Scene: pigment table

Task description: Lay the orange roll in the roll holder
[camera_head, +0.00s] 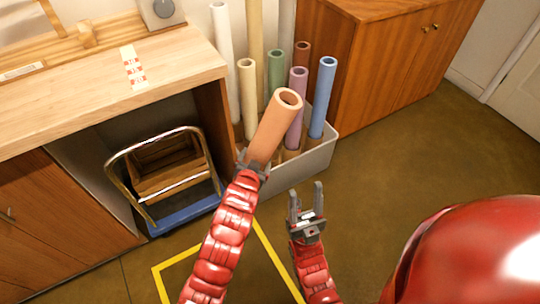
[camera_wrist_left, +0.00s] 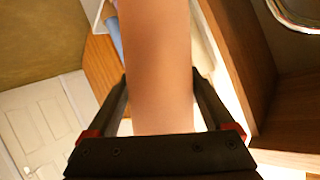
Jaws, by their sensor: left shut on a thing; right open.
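The orange roll (camera_head: 274,127) is an open-ended tube, tilted, its upper end leaning right in the head view. My left gripper (camera_head: 252,168) is shut on its lower end, in front of the bin. In the left wrist view the orange roll (camera_wrist_left: 160,70) runs between the two dark fingers. My right gripper (camera_head: 306,199) is open and empty, low over the floor to the right. A wooden rail with upright blocks (camera_head: 86,38) lies along the back of the workbench; I cannot tell if it is the roll holder.
A pale bin (camera_head: 319,154) holds several upright rolls, among them a blue roll (camera_head: 323,97) and a purple roll (camera_head: 295,110). The workbench (camera_head: 185,62) has a clear top near its front. A blue-based cart (camera_head: 187,212) stands below. A wooden cabinet (camera_head: 385,65) stands behind.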

